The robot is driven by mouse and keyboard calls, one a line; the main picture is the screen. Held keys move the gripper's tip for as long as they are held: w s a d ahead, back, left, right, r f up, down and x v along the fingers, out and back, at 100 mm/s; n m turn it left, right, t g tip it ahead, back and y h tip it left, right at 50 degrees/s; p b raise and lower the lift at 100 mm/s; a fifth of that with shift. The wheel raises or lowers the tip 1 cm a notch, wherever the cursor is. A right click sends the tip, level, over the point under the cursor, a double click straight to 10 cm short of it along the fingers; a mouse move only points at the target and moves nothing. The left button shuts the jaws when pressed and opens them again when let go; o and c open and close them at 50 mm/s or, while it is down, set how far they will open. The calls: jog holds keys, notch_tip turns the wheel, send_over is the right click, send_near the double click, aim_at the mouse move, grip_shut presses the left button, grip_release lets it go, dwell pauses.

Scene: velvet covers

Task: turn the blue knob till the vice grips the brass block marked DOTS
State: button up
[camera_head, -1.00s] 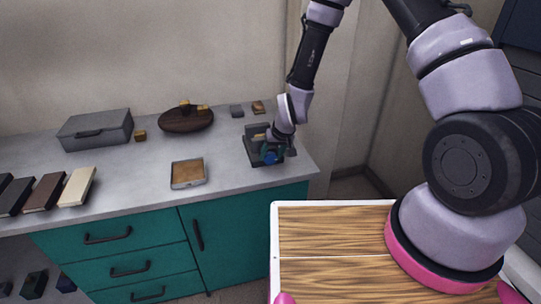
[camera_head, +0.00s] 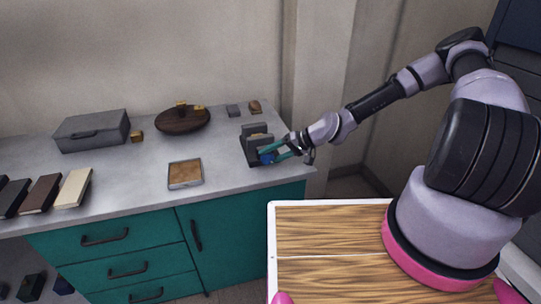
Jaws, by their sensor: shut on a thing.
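The dark grey vice (camera_head: 250,146) stands on the counter near its right end. A small brass-tan block (camera_head: 259,138) shows between its jaws; I cannot read its mark or tell whether both jaws touch it. The blue knob (camera_head: 267,158) is at the front of the vice, partly covered by my fingers. My gripper (camera_head: 272,153), with teal fingers, reaches in from the right, nearly level, and is shut on the blue knob.
A tan-filled tray (camera_head: 186,174) lies left of the vice. A brown round board (camera_head: 182,121) with brass blocks, a grey case (camera_head: 92,131) and several books stand farther left. A grey block (camera_head: 233,110) and a brownish block (camera_head: 255,107) lie behind the vice.

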jog(key=y, duration=0.1)
jog(key=m+y, duration=0.1)
jog(key=y, duration=0.1)
jog(key=shift+d+f+y, duration=0.15)
jog(key=shift+f+y, duration=0.15)
jog(key=shift+y, duration=0.4)
jog(key=shift+f, duration=0.1)
jog(key=o, duration=1.4)
jog(key=shift+c, duration=0.2)
